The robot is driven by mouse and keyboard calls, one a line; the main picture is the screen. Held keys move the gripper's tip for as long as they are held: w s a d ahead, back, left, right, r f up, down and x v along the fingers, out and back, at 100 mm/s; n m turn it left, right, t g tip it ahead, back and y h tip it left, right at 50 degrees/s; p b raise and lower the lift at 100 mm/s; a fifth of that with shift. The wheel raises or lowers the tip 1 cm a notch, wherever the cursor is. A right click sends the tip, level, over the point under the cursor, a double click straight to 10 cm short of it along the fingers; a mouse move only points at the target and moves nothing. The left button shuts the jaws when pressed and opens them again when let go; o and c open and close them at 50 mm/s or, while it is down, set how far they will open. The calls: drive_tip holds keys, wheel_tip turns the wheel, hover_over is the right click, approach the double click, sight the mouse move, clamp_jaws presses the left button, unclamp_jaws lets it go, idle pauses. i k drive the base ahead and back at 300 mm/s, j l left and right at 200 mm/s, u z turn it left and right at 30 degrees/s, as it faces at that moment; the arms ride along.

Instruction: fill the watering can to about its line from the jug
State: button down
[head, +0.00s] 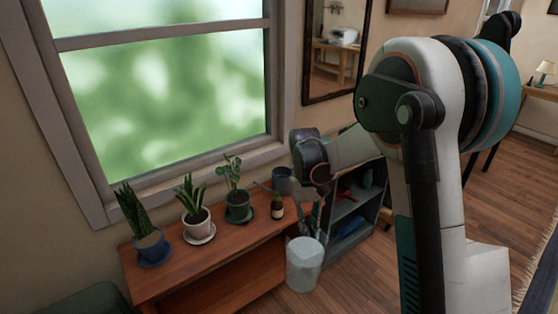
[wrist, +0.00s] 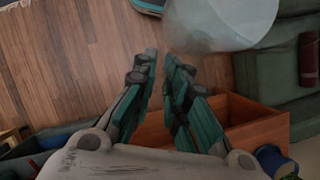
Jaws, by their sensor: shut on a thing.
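My gripper (head: 305,228) points down in front of the bench's right end and is shut on a pale, translucent jug (head: 304,265). The jug hangs roughly upright below the fingers, and the grip point on it is hard to see. In the wrist view the jug (wrist: 225,20) shows at the top, beyond the fingertips (wrist: 170,60). I cannot tell the water level in it. A dark grey watering can (head: 281,178) stands at the bench's far right end, its spout seemingly toward the left. My arm partly hides that area; its fill line and inside do not show.
Wooden floor (head: 385,255) is clear in front of the shelf.

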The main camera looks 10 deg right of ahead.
sight(281, 176)
drive_tip(key=i+z, duration=0.1)
drive_tip(key=i, duration=0.55)
drive_tip(key=i+j+z, duration=0.1)
drive_tip(key=i, duration=0.55)
drive_tip(key=i+j+z, duration=0.1)
drive_tip(key=i, duration=0.55)
drive_tip(key=j, duration=0.1)
